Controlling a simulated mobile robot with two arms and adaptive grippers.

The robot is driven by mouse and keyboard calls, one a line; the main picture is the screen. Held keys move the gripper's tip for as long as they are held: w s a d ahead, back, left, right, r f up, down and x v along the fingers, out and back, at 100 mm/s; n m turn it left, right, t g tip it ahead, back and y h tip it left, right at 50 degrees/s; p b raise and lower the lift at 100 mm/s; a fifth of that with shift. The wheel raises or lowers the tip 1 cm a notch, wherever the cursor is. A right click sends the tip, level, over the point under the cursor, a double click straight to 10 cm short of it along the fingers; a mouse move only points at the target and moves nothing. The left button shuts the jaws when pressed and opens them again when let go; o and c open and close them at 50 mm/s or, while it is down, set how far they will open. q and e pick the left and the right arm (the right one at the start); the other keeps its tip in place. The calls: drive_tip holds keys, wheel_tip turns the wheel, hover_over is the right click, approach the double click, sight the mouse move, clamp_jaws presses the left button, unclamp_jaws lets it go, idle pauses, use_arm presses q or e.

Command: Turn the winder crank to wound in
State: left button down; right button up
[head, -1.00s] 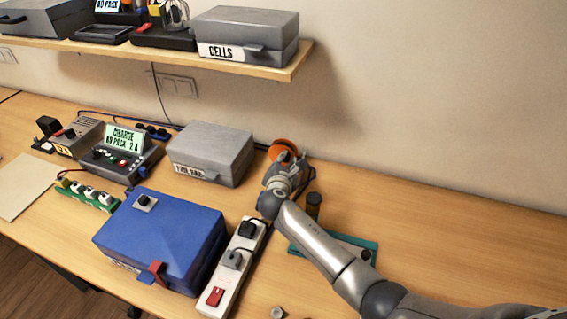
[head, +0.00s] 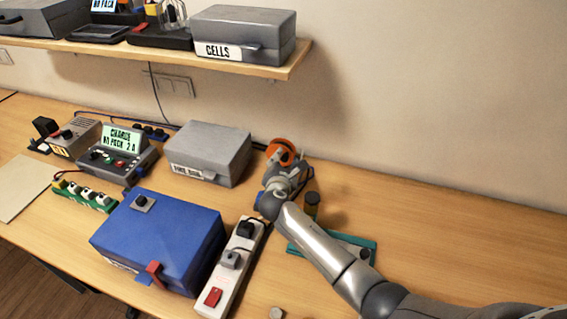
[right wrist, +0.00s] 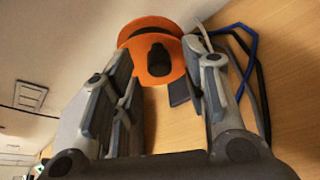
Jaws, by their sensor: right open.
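The winder (head: 281,152) shows as an orange disc at the back of the bench, past the end of my right arm. In the right wrist view the orange disc (right wrist: 153,65) faces me, with a dark crank knob (right wrist: 158,58) on it. My right gripper (right wrist: 165,90) is open, its two fingers on either side of the view below the disc. The knob sits between the fingers in the picture; I see no contact. In the head view my right gripper (head: 284,172) partly covers the winder's lower part. My left gripper is out of view.
A white power strip (head: 232,262), a blue case (head: 165,240) and a grey box (head: 208,152) stand left of my right arm. A teal tray (head: 362,243) lies partly under the arm. Blue and black cables (right wrist: 243,55) run right of the winder. The right bench is clear.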

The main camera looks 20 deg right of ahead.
drive_tip(key=shift+s, duration=0.1)
drive_tip(key=v, duration=1.2)
